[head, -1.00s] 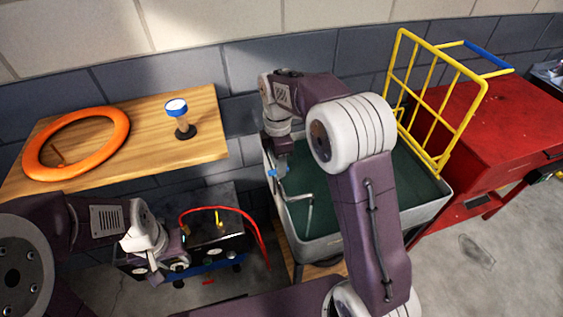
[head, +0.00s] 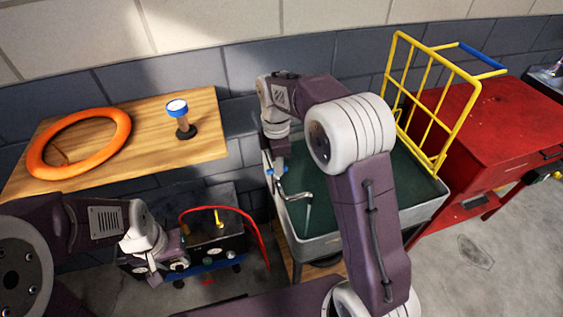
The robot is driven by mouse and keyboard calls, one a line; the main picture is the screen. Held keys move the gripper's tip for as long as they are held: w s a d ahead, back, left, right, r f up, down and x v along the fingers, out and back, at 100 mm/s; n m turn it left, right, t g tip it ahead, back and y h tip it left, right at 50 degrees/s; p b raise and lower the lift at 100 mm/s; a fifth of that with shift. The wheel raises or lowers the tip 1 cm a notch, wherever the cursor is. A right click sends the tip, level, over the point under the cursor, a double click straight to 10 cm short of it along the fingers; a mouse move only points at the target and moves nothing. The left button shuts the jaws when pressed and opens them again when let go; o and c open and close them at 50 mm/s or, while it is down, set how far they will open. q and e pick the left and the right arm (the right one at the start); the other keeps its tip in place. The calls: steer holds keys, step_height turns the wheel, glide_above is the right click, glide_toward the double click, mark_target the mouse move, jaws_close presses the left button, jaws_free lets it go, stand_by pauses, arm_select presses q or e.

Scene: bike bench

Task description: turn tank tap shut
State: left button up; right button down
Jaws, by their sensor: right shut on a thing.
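The tank (head: 420,213) is a grey-rimmed tub with dark green inside, right of centre. Its tap has a silver spout (head: 296,195) reaching over the tub's left part, and a blue handle (head: 270,172) behind it. A thin pale line, perhaps water, hangs below the spout's end. My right gripper (head: 277,160) points down at the tap and is shut on the blue handle; its fingertips are small and partly hidden. My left gripper (head: 178,262) is low on the left, beside a black box; its fingers are too unclear to judge.
The black box (head: 222,240) has a red hose (head: 262,245). A yellow rack (head: 398,65) and a red cabinet (head: 490,130) stand right of the tank.

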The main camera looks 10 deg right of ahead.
steer(key=m+p, duration=0.1)
steer(key=m, duration=0.1)
steer(key=m+p, duration=0.1)
steer(key=p, duration=0.1)
steer(key=shift+s+r+m, duration=0.15)
steer(key=shift+r+m, duration=0.05)
steer(key=shift+m, duration=0.2)
steer(key=m+p, duration=0.4)
steer(key=m, duration=0.2)
steer(key=m+p, duration=0.2)
steer(key=m, duration=0.1)
steer(key=shift+a+m, duration=0.1)
steer(key=shift+m, duration=0.3)
steer(key=shift+w+m+p, duration=0.25)
steer(key=shift+m+p, duration=0.5)
steer(key=shift+m, duration=1.05)
steer(key=c, duration=1.5)
jaws_free()
steer(key=shift+f, duration=0.1)
steer(key=r, duration=0.9)
steer(key=shift+s+d+r+b, duration=0.1)
steer(key=shift+d+r+b, duration=0.1)
steer(key=shift+b, duration=0.1)
